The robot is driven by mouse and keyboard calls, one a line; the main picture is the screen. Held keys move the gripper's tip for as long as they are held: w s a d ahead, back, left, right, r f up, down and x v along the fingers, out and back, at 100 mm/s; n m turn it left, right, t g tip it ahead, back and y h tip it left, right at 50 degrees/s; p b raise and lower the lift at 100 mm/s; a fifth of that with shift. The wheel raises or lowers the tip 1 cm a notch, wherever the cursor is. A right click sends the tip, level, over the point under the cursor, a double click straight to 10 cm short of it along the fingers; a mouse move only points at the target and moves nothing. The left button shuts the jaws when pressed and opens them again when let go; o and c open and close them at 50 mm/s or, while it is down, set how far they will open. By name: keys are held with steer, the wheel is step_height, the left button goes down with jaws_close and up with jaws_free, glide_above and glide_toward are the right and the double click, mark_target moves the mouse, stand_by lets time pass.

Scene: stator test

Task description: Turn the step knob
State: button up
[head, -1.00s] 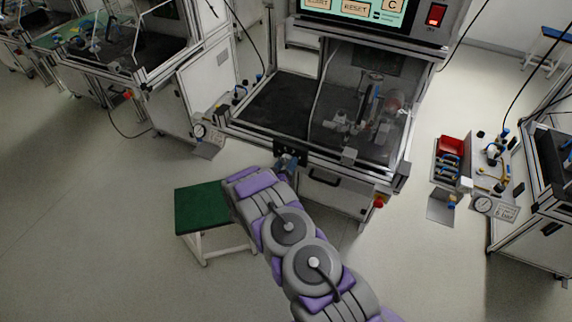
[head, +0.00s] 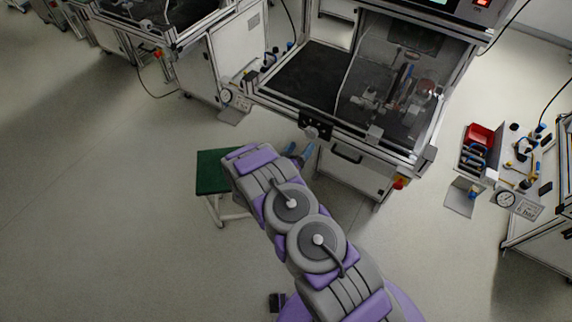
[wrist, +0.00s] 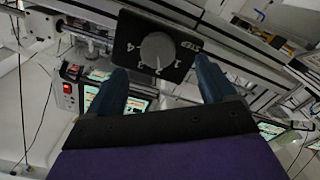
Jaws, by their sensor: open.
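The step knob (wrist: 158,50) is a round grey dial on a black plate (wrist: 128,44) with white numbers around it, in the upper middle of the wrist view. In the head view the black plate (head: 315,122) sits on the front rail of the test station, with the knob (head: 311,132) on it. My gripper (wrist: 160,72) is open, with one blue finger on each side below the knob. The fingers look apart from the knob. In the head view my gripper (head: 299,151) shows only in part beyond my arm, just below the plate.
The station (head: 310,80) has a dark bed and a clear guard. A green-topped stool (head: 212,172) stands left of my arm. A red bin (head: 479,135) and a gauge (head: 505,198) are at right. The floor at left is clear.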

steer(key=v, duration=1)
steer(key=shift+p, duration=0.45)
steer(key=shift+a, duration=0.1)
